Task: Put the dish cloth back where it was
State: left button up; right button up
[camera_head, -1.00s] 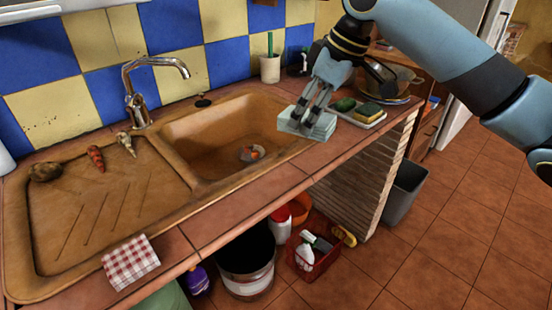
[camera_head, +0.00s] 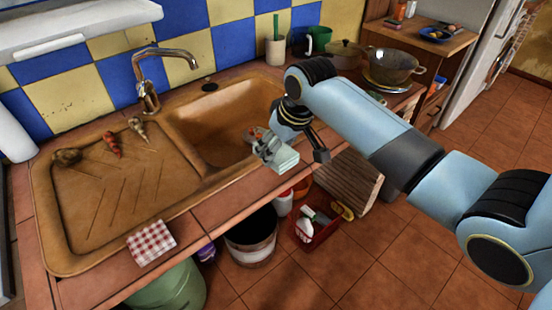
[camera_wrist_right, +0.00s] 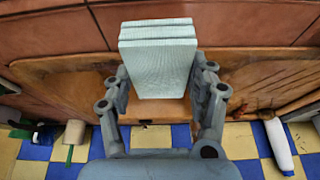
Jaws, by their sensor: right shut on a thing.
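A pale blue-green folded cloth (camera_head: 281,158) is between the fingers of my right gripper (camera_head: 268,147). The gripper is shut on it and holds it over the front rim of the sink, near the counter's front edge. In the right wrist view the cloth (camera_wrist_right: 158,60) is a neat layered block between both fingers (camera_wrist_right: 160,92). I cannot tell whether it touches the counter. A second cloth, red-and-white checked (camera_head: 151,242), lies over the counter's front edge below the drainboard. My left gripper is not in view.
The sink basin (camera_head: 215,125) is behind the held cloth, with the chrome tap (camera_head: 150,80) at the back. Vegetables (camera_head: 112,145) lie on the drainboard. A cup (camera_head: 275,50) and pots (camera_head: 392,65) stand behind my right arm. A bucket (camera_head: 252,240) and a red crate (camera_head: 318,232) are below.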

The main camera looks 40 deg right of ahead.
jog(key=shift+w+f, duration=0.25)
notch_tip(320, 180, down, 4)
jog(key=shift+r, duration=0.1)
jog(key=shift+f, duration=0.3)
jog(key=o, duration=1.1)
jog(key=shift+r, duration=0.1)
